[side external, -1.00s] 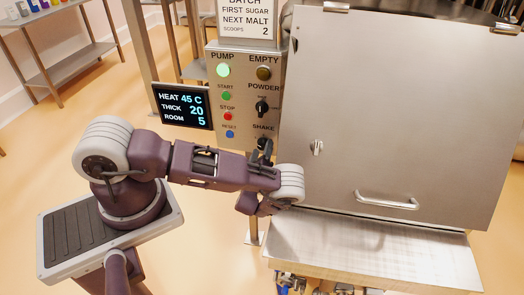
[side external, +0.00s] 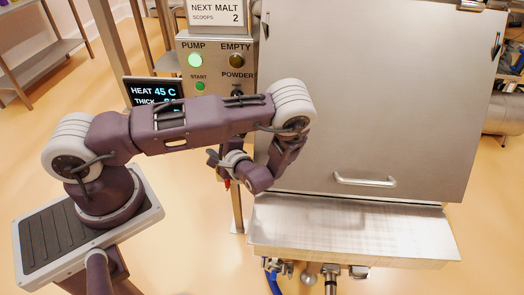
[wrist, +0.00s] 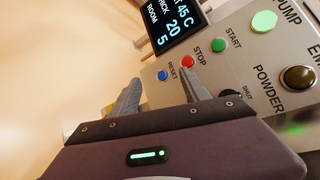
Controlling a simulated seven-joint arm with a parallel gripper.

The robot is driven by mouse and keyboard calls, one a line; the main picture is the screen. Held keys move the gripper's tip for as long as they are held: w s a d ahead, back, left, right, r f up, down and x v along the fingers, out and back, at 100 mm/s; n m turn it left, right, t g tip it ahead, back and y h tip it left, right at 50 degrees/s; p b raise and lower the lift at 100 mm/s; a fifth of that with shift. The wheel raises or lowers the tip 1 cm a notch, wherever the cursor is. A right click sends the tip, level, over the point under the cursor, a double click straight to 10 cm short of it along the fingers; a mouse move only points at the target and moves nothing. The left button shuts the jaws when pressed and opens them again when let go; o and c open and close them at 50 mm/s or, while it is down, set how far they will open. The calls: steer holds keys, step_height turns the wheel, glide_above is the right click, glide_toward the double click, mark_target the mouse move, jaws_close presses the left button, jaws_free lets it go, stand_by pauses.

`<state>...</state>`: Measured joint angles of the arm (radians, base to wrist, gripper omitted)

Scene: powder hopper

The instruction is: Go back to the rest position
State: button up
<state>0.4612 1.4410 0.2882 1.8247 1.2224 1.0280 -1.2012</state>
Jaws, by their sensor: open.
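My gripper (wrist: 161,76) is open and empty in the wrist view, its two grey fingers apart in front of the lower part of the control panel. The red stop button (wrist: 196,62) and blue reset button (wrist: 163,75) appear near the fingertips; I cannot tell any contact. In the side external view my gripper (side external: 222,170) hangs below my bent wrist, left of the hopper's steel front (side external: 365,100). My arm is raised and covers the lower panel there.
The control panel (side external: 215,72) has a lit green pump lamp (side external: 195,60) and a dark empty lamp (side external: 237,61). A display (wrist: 176,27) reads 45 C, 20 and 5. A steel ledge (side external: 350,228) juts out below the door handle (side external: 365,181). Open floor lies at left.

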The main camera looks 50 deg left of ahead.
steer(key=s+d+r+n+t+h, duration=0.1)
steer(key=s+d+r+h, duration=0.4)
steer(key=r, duration=0.5)
steer(key=s+d+r+n+t+h, duration=0.2)
steer(key=s+d+r+h, duration=0.3)
steer(key=d+r, duration=0.3)
steer(key=s+d+r+n+t+h, duration=0.1)
steer(key=s+d+r+h, duration=0.4)
steer(key=r, duration=0.8)
steer(key=shift+d+n+t, duration=0.4)
steer(key=shift+d+n, duration=0.1)
steer(key=shift+d, duration=0.55)
